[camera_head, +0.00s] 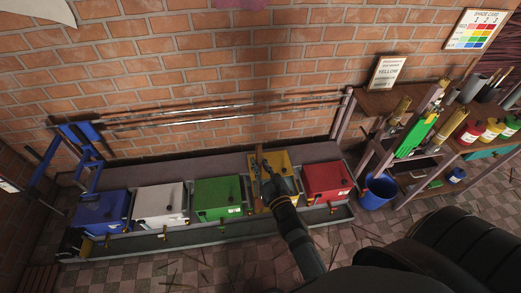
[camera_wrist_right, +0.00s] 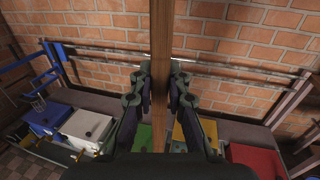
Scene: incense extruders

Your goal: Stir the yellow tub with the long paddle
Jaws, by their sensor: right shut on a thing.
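The yellow tub (camera_head: 288,161) stands in the row of tubs against the brick wall, between the green and red ones. My right arm reaches over it and hides part of it. My right gripper (camera_head: 266,178) is shut on the brown wooden shaft of the long paddle (camera_head: 259,153). In the right wrist view the paddle (camera_wrist_right: 160,40) runs straight up between the fingers (camera_wrist_right: 160,92), and the yellow tub (camera_wrist_right: 181,134) shows partly behind them. The paddle's lower end is hidden, so I cannot tell whether it is in the tub. My left gripper is out of view.
Blue (camera_head: 100,210), white (camera_head: 160,203), green (camera_head: 217,198) and red (camera_head: 327,181) tubs share the low trough. Metal rails (camera_head: 220,113) run along the wall behind. A blue bucket (camera_head: 378,191) and a cluttered shelf (camera_head: 395,104) stand at right. Thin sticks litter the floor.

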